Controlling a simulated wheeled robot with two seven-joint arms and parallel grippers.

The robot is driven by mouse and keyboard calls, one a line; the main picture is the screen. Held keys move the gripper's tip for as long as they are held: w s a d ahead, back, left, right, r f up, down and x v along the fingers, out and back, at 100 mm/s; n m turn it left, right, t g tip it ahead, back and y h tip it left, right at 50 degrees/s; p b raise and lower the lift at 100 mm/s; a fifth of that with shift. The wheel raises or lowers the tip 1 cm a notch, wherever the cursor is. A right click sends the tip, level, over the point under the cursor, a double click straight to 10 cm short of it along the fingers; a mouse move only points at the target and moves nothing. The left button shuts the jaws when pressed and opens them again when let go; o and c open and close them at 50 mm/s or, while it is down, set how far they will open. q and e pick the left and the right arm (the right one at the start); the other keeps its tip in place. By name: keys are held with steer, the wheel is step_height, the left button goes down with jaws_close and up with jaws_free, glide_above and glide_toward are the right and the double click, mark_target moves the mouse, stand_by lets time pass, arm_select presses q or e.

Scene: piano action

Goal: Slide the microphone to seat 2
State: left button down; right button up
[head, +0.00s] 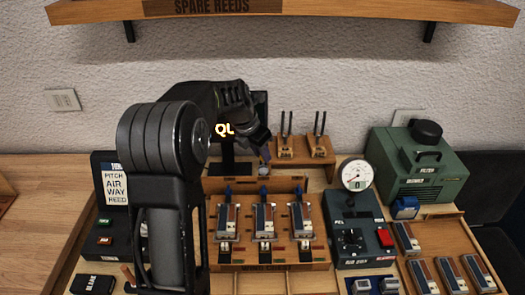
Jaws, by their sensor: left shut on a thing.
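My left arm rises from the bottom and bends right over the back of the wind chest (284,268). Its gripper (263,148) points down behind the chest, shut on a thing. The held thing seems to be the microphone (264,170), a small grey piece just below the fingers; most of it is hidden. Three reed units stand side by side in the chest: left (227,222), middle (264,221) and right (301,221). The microphone is roughly in line with the middle one, behind it. Seat numbers are not readable. My right gripper is not in view.
A dark pump box with a round gauge (357,174) stands right of the chest, with a green blower (418,163) behind it. Two forked wooden stands (320,146) are at the back. A lit display (224,130) is partly hidden by my arm. Loose reed units (451,274) lie front right.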

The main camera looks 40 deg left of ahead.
arm_select(q)
steer(key=c, duration=1.3)
jaws_free()
steer(key=shift+o, duration=0.2)
steer(key=v, duration=0.7)
steer(key=shift+r+b, duration=0.3)
steer(key=shift+r, duration=0.1)
steer(key=shift+s, duration=0.2)
